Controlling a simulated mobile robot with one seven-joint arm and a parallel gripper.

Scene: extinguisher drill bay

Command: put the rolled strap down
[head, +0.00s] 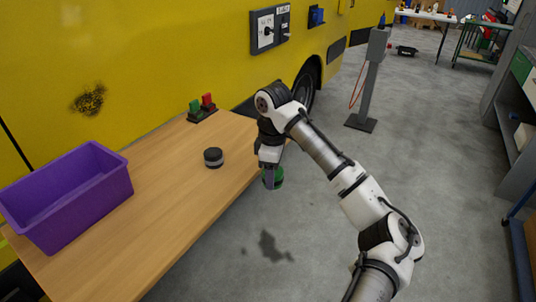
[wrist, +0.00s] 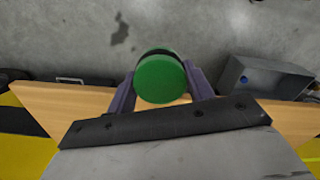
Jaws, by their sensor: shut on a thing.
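The rolled strap, a green round roll with a dark band (head: 277,178), is held between the fingers of my gripper (head: 269,180). In the wrist view the green roll (wrist: 160,80) sits between the two purple-grey fingers (wrist: 161,88), its flat round face toward the camera. My gripper is shut on it and points down, at the right-hand edge of the wooden table (head: 165,215). In the head view the roll shows against the floor just past that edge; how high it hangs is unclear. The finger partly hides it in the head view.
A dark roll with a grey band (head: 213,157) stands on the table. A purple bin (head: 68,200) is at the near left, and a block with green and red parts (head: 203,108) at the far end. The table between is clear. A grey post (head: 370,80) stands beyond.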

